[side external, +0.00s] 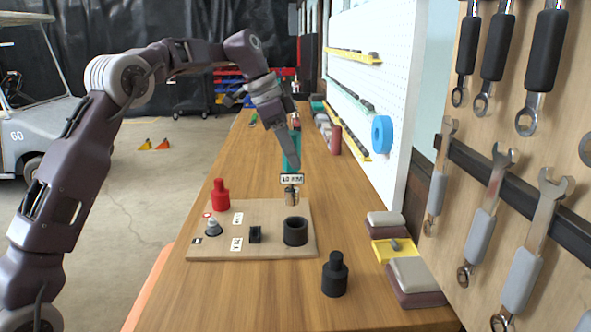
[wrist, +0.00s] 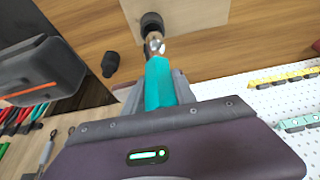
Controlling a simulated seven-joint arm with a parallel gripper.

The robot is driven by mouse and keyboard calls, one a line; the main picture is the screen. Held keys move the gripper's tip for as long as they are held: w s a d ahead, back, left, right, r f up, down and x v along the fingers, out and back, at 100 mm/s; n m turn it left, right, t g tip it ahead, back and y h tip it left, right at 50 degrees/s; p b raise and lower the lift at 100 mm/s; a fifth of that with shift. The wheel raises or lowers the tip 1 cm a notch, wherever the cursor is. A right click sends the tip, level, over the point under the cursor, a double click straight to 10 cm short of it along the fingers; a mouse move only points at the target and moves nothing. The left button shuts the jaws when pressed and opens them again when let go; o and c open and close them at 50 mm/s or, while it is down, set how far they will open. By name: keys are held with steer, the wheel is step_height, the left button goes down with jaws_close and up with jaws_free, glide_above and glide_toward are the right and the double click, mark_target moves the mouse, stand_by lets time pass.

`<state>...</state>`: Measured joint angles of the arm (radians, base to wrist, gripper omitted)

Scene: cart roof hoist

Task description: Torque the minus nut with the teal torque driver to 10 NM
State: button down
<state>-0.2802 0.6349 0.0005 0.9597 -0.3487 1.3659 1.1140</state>
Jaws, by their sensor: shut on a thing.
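My gripper (side external: 289,158) is shut on the teal torque driver (side external: 292,147), which points down over the wooden board (side external: 268,211). The driver also shows between the jaws in the wrist view (wrist: 160,83), with its metal tip (wrist: 154,45) toward a black round part. A tag on the driver reads 10 NM (side external: 292,179). The metal tip (side external: 291,196) appears above and behind the black cylinder (side external: 295,231) on the board; I cannot tell contact. A small grey stud (side external: 213,227) stands at the board's left beside a red ring and a black minus mark. No nut is clearly identifiable as the minus nut.
A red cap (side external: 220,194) stands at the board's back left and a small black block (side external: 255,234) near its front. A black cap (side external: 335,275) stands on the table (side external: 250,295) in front. Grey-topped blocks (side external: 412,276) and a pegboard line the right side.

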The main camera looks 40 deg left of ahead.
steer(key=s+a+m, duration=0.1)
steer(key=s+a, duration=1)
steer(key=a, duration=0.5)
steer(key=shift+s+a+r+m+h, duration=0.15)
steer(key=shift+s+a+m+h, duration=0.15)
steer(key=shift+s+a+m, duration=0.1)
step_height(320, 180, down, 5)
steer(key=shift+r, duration=0.15)
